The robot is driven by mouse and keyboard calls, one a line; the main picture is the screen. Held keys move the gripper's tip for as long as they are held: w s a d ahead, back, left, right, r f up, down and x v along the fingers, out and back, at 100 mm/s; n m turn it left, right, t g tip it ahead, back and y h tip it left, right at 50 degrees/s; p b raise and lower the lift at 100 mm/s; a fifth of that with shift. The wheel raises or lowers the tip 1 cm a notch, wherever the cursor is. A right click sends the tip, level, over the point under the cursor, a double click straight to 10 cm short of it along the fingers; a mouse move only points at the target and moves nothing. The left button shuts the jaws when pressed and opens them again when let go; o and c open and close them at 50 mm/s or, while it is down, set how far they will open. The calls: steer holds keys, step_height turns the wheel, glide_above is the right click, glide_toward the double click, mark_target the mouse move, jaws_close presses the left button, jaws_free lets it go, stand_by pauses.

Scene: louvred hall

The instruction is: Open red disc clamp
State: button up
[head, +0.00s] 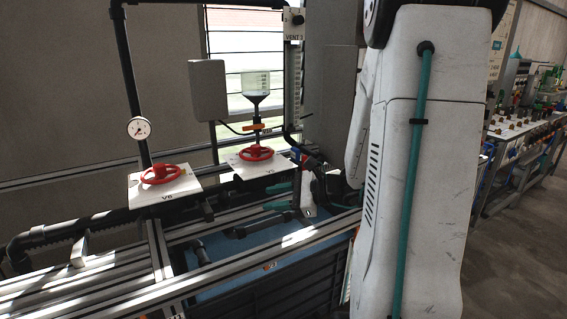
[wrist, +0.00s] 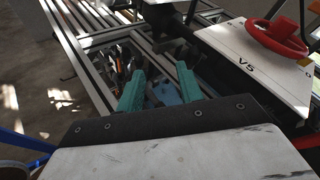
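I see two red handwheels on white plates. One red handwheel (head: 162,174) is on the plate marked V6; the other red handwheel (head: 257,153) is further right, below a hanging clear vessel. In the wrist view, a red handwheel (wrist: 278,38) is on the plate marked V5 at upper right. An orange piece (head: 254,127) is on the line under the vessel. I cannot tell which part is the red disc clamp.
Aluminium rails (head: 250,262) frame a blue surface (head: 225,248) below my gripper. The clear vessel (head: 256,84) hangs beside a grey box (head: 208,90). A gauge (head: 139,128) is on a dark pipe at left. A bench with fittings (head: 512,130) is at far right.

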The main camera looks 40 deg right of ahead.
steer(key=d+m+t+h, duration=0.5)
steer(key=d+m+h, duration=0.85)
steer(key=d, duration=0.65)
steer(key=shift+m+y, duration=0.35)
steer(key=shift+y, duration=0.1)
steer(key=shift+f+x, duration=0.1)
steer(key=shift+x, duration=2.5)
steer(key=shift+f+x, duration=0.15)
steer(key=shift+x, duration=2.45)
jaws_close()
